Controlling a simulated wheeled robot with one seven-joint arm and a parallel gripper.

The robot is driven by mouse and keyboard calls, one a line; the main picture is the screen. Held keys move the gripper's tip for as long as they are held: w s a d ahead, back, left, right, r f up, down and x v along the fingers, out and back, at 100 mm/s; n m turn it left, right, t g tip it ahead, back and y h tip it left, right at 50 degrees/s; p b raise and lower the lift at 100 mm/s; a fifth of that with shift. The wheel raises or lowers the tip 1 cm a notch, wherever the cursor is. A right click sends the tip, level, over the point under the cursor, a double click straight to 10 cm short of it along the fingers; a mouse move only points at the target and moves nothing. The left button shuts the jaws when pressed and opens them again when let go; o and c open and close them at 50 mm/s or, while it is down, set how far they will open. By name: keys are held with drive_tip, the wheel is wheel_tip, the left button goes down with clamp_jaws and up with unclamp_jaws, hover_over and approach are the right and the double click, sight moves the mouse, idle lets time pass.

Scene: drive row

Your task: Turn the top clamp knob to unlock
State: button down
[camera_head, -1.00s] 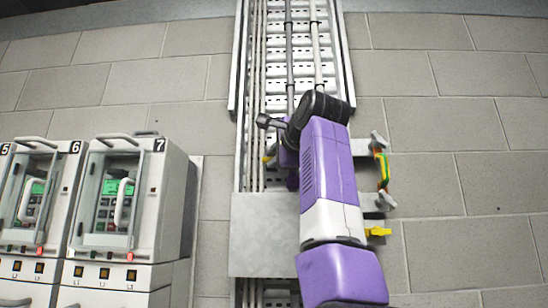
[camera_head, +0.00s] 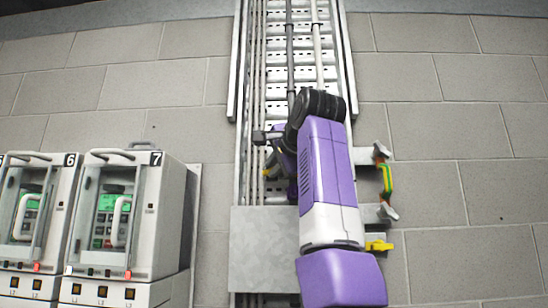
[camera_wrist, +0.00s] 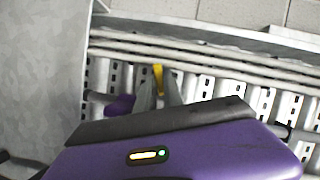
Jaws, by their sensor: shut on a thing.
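A yellow knob (camera_wrist: 158,78) shows between my fingertips in the wrist view; I take it to be the top clamp knob. My gripper (camera_wrist: 159,92) is shut on it, and the fingers cover its lower part. In the head view, a bit of the yellow knob (camera_head: 266,172) shows at the left of my purple arm, in front of the conduits. My arm hides most of the clamp there. Another yellow knob (camera_head: 379,245) sticks out to the right of my arm, lower down, with nothing touching it.
A grey cable ladder (camera_head: 302,55) with vertical conduits runs up the brick wall. A grey plate (camera_head: 262,250) covers its lower part. A green-yellow strap (camera_head: 387,180) joins grey fittings at right. Drive units (camera_head: 118,225) stand at lower left.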

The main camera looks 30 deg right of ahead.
drive_tip(key=n+g+h+p, duration=0.1)
drive_tip(key=n, duration=0.1)
drive_tip(key=n+g+h+p, duration=0.1)
drive_tip(key=n+p, duration=0.1)
drive_tip(key=n+g+p, duration=0.1)
drive_tip(key=n, duration=0.2)
drive_tip(key=shift+w+a+r+g+h, duration=0.2)
drive_tip(key=shift+a+g+h, duration=0.1)
drive_tip(key=shift+h, duration=0.1)
drive_tip(key=shift+n+g+h, duration=0.5)
drive_tip(key=shift+n+h, duration=0.1)
drive_tip(key=shift+n, duration=0.6)
drive_tip(key=c, duration=1.5)
unclamp_jaws()
drive_tip(key=shift+o, duration=0.2)
drive_tip(key=shift+a+r, duration=0.1)
drive_tip(key=shift+a, duration=0.05)
